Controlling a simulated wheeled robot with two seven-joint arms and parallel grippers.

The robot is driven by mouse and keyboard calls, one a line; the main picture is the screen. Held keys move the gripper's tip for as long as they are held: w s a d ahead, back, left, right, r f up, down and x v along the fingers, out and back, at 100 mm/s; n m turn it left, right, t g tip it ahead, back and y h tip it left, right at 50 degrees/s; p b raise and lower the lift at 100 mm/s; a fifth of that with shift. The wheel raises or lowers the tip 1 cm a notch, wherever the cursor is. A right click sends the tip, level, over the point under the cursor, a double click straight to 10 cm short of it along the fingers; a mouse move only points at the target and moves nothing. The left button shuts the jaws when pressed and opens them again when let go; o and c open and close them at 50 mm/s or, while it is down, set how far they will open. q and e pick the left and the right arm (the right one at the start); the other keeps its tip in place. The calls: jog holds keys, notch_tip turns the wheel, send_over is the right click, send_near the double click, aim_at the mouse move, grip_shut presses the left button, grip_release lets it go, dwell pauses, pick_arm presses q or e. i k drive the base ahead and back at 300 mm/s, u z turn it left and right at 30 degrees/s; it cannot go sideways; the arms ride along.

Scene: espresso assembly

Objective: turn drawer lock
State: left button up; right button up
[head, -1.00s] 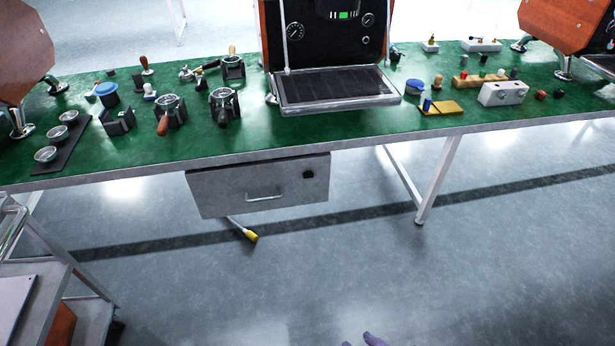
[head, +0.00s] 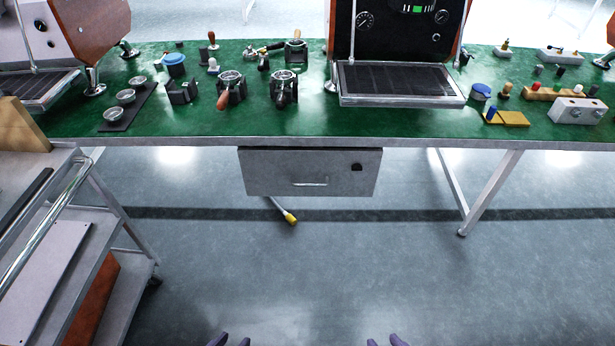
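The grey drawer (head: 275,172) hangs under the front edge of the green-topped table and looks closed. Its dark lock (head: 357,167) sits at the upper right of the drawer front, and a thin handle (head: 311,184) is lower and near the middle. The lock's exact turn is too small to tell. My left gripper (head: 231,341) and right gripper (head: 385,341) show only as purple fingertips at the bottom edge. Each pair of tips is apart with nothing seen between them. Both are well short of the drawer and touch nothing visible.
A metal cart (head: 135,255) stands at the left. A table leg (head: 490,195) stands right of the drawer. A yellow-tipped cable or rod (head: 290,218) shows below the drawer. The floor in front is clear. An espresso machine (head: 400,84), portafilters and cups stand on the table.

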aim_at(356, 165)
jog(key=k, duration=0.6)
jog(key=u, duration=0.7)
jog(key=i, duration=1.75)
jog(key=z, duration=0.95)
jog(key=i, duration=0.4)
jog(key=z, duration=0.4)
